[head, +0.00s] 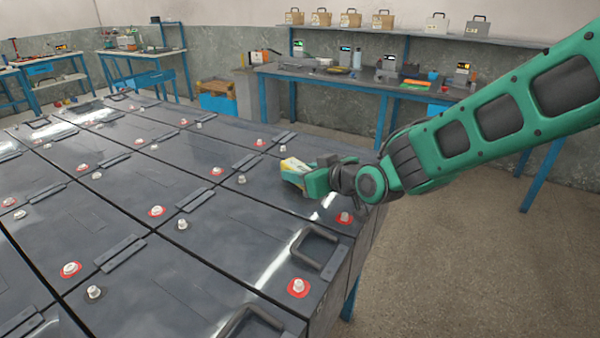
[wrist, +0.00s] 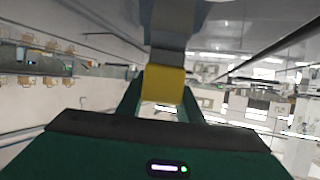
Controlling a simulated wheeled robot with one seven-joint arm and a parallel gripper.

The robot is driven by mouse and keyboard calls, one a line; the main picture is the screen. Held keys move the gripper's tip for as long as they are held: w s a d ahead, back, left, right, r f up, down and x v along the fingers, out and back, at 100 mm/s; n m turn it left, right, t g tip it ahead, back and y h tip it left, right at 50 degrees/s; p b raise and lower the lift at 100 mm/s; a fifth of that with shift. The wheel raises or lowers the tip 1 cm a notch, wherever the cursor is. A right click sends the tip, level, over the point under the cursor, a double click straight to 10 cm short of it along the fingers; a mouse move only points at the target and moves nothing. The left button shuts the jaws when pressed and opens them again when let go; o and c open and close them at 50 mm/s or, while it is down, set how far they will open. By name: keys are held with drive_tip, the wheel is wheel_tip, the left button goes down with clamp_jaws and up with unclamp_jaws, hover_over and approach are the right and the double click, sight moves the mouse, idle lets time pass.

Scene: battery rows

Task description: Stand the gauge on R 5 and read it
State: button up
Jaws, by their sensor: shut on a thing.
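My gripper (head: 304,178) is shut on the gauge (head: 291,165), a small yellow and pale block, just above or at the top of the dark battery rows (head: 215,235). I cannot tell whether the gauge touches a battery. In the wrist view the gauge (wrist: 163,84) shows as a yellow body between the two green fingers, with a grey part beyond it. Its display is not readable. Batteries carry terminals with red rings, such as the near one (head: 298,288), and dark-ringed ones (head: 95,292). No R 5 label is readable.
A blue-legged workbench (head: 340,78) with several instruments stands at the back, below a shelf (head: 380,30) of boxes. Raised black handles (head: 318,250) stick up at the batteries' right edge. Open concrete floor (head: 450,270) lies to the right.

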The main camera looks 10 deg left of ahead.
drive_tip(key=o, duration=1.2)
drive_tip(key=shift+s+d+r, duration=0.25)
drive_tip(key=shift+d+r, duration=0.05)
drive_tip(key=shift+d, duration=0.05)
drive_tip(key=v, duration=1.1)
drive_tip(key=shift+f, duration=0.1)
